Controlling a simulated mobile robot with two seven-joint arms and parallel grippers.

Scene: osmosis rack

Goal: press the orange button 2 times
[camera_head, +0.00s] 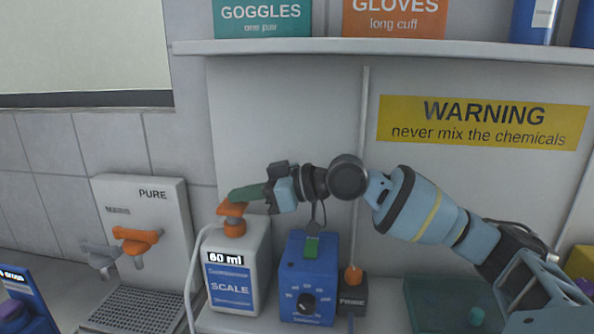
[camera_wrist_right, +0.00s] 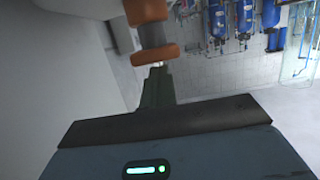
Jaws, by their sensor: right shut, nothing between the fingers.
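An orange knob (camera_head: 352,274) sits on top of a small dark box (camera_head: 353,300) whose white label seems to read "PRIME". A second orange part, a pump head (camera_head: 233,222), tops the white jug (camera_head: 238,258) labelled "SCALE" with a "60 ml" display. My right gripper (camera_head: 236,194) has green fingers, shut and empty, pointing left just above the pump head. In the wrist view the fingers (camera_wrist_right: 157,82) end close to an orange part (camera_wrist_right: 155,54); I cannot tell whether they touch it. My left gripper is not in view.
A blue box (camera_head: 310,278) with a dial stands between the jug and the dark box. A "PURE" dispenser (camera_head: 150,210) with an orange lever (camera_head: 136,238) is left, above a drip grate (camera_head: 135,308). A shelf (camera_head: 400,48) runs overhead. A green tray (camera_head: 425,300) lies right.

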